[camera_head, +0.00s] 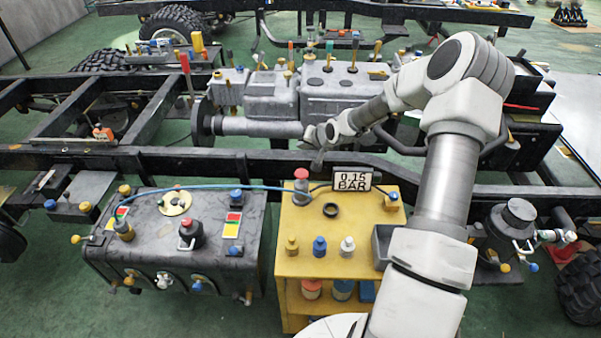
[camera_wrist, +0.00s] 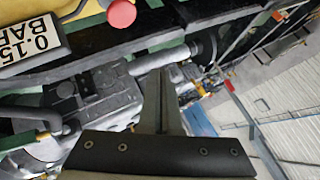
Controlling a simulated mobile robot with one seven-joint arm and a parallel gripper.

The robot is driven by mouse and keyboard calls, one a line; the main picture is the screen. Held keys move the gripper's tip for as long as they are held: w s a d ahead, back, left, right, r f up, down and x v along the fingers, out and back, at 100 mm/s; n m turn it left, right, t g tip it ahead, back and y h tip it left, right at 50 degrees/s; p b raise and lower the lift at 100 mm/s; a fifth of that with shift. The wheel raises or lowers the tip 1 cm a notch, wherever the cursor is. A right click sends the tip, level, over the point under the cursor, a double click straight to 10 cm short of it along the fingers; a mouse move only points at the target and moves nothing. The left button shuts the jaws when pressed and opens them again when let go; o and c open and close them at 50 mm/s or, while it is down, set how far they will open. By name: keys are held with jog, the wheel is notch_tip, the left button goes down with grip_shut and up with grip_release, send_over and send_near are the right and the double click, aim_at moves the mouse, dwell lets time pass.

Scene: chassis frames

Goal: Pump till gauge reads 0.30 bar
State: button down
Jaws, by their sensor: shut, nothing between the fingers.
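The gauge sign (camera_head: 352,180) stands at the back of the yellow cart (camera_head: 300,262) and reads 0.15 BAR. It also shows at the upper left of the wrist view (camera_wrist: 32,45). The pump (camera_head: 301,190), a small grey cylinder with a red top, stands left of the sign. Its red top shows at the top of the wrist view (camera_wrist: 121,13). My gripper (camera_head: 318,168) is above and slightly behind the pump, apart from it. Its fingers (camera_wrist: 161,85) are shut and empty in the wrist view.
A blue hose (camera_head: 215,187) runs from the pump to the dark tank (camera_head: 190,240) on the left. Small yellow, blue and white bottles (camera_head: 320,246) and a black ring (camera_head: 330,210) sit on the cart. A dark chassis rail (camera_head: 230,160) runs behind.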

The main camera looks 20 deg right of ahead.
aim_at(301, 173)
jog(key=shift+f, duration=0.1)
notch_tip(301, 173, down, 9)
jog(key=b, duration=0.6)
jog(key=shift+r, duration=0.2)
dwell(1.9)
jog(key=shift+f+b, duration=0.45)
jog(key=shift+b, duration=0.1)
jog(key=shift+s+f+b, duration=0.1)
jog(key=shift+f+b, duration=0.8)
jog(key=shift+f, duration=0.3)
dwell(0.8)
jog(key=shift+r, duration=0.15)
jog(key=shift+r+p, duration=1.1)
jog(key=shift+r, duration=0.4)
jog(key=shift+r, duration=0.1)
jog(key=shift+r+p, duration=1.65)
jog(key=shift+r, duration=0.75)
